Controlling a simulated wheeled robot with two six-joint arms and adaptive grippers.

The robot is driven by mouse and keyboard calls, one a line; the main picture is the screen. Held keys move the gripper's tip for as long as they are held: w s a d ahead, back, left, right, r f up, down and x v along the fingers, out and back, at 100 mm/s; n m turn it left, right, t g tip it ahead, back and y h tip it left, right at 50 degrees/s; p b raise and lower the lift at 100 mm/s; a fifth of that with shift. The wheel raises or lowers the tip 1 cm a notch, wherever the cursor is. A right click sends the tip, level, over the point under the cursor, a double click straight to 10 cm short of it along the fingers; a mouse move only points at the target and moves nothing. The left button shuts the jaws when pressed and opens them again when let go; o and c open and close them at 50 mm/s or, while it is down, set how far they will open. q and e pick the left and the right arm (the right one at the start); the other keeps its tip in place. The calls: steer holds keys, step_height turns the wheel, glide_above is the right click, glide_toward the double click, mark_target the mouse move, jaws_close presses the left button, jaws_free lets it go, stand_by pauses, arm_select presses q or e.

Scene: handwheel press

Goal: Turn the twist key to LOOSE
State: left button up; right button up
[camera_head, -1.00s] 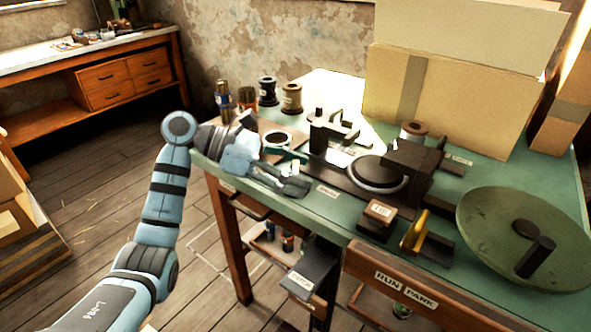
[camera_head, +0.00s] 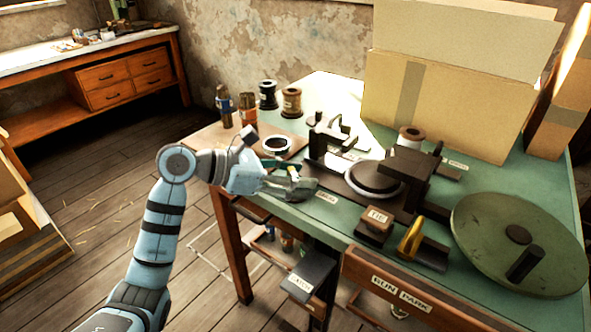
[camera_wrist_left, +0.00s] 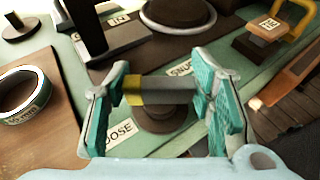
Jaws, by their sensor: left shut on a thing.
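The twist key (camera_wrist_left: 168,91) is a dark grey bar with a yellow end, standing on a round brown base (camera_wrist_left: 160,118). My left gripper (camera_wrist_left: 168,94) is shut on it, one finger at the yellow end and one at the other. In the wrist view the LOOSE label (camera_wrist_left: 119,135) lies lower left of the base, partly covered by a finger. The SNUG label (camera_wrist_left: 181,69) lies beyond the bar. The yellow end points left, towards neither label exactly. My right gripper is not in view.
A black press with a round plate (camera_head: 374,178) stands right of the gripper. A white-rimmed dark ring (camera_head: 277,144) sits on a wooden board close behind it. A large green handwheel (camera_head: 500,235) is far right. Cardboard boxes (camera_head: 440,100) fill the back.

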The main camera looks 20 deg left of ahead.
arm_select(q)
steer(key=n+t+y+p, duration=0.2)
steer(key=n+t+p, duration=0.1)
steer(key=shift+r+n+y, duration=0.2)
steer(key=shift+n+y, duration=0.1)
steer(key=shift+y, duration=0.1)
steer(key=shift+n+t+y+p, duration=0.7)
steer(key=shift+n+y+p, duration=0.3)
steer(key=shift+p, duration=0.05)
steer(key=shift+f+n+y+p, duration=0.1)
steer(key=shift+n+y+p, duration=0.3)
steer(key=shift+n, duration=0.1)
steer(key=shift+t+y, duration=0.3)
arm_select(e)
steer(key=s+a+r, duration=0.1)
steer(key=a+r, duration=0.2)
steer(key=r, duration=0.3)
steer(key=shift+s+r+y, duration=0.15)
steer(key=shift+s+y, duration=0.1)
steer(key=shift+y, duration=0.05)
arm_select(q)
steer(key=shift+f, duration=0.1)
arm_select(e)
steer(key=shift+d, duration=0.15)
arm_select(q)
steer(key=o, duration=1.2)
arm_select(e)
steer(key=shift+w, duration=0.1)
arm_select(q)
steer(key=shift+s, duration=0.1)
